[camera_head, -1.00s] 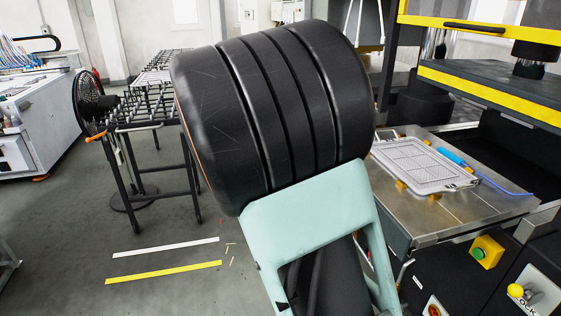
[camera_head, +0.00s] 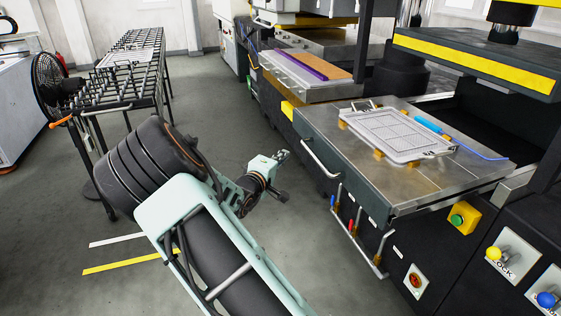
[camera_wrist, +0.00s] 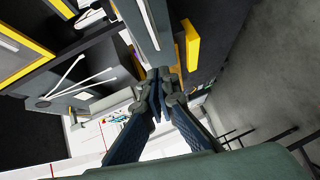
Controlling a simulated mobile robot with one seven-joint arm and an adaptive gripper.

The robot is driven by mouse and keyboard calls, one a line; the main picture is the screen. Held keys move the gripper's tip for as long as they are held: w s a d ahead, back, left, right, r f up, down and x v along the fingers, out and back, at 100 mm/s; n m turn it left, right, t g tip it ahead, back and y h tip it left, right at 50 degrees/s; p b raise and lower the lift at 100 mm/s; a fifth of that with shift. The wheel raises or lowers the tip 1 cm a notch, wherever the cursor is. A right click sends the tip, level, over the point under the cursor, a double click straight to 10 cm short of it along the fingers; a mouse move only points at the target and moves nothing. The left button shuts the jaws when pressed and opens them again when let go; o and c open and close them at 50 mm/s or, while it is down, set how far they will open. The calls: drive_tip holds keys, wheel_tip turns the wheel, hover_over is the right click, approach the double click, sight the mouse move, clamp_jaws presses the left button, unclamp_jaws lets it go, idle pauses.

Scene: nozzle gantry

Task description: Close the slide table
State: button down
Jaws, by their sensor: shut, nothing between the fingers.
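The slide table (camera_head: 425,187) is a flat metal table pulled out from the press on the right of the head view. Its dark front face has a pale bar handle (camera_head: 320,160). A white gridded plate (camera_head: 395,136) lies on it with a blue-handled tool (camera_head: 428,124) beside it. My gripper (camera_head: 284,155) is left of the front face, apart from the handle, over open floor. In the wrist view my gripper (camera_wrist: 159,76) has its fingers together with nothing between them. The wrist view is tilted, and I cannot tell the slide table clearly there.
A second machine with a brown and purple board (camera_head: 310,66) stands behind. A roller rack (camera_head: 125,62) and a fan (camera_head: 50,88) stand on the left. A yellow box with a green button (camera_head: 457,220) is below the slide table. Grey floor lies open between rack and press.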

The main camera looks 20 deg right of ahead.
sight(303, 145)
drive_tip(key=w+d, duration=0.1)
drive_tip(key=d, duration=0.1)
drive_tip(key=w+d+f, duration=0.1)
drive_tip(key=d, duration=0.1)
drive_tip(key=w+d, duration=0.1)
drive_tip(key=d, duration=0.1)
drive_tip(key=shift+w+d+f, duration=0.1)
drive_tip(key=shift+w+f, duration=0.05)
drive_tip(key=shift+w, duration=0.1)
drive_tip(key=shift+d+f, duration=0.1)
drive_tip(key=shift+d, duration=0.3)
drive_tip(key=shift+d, duration=0.1)
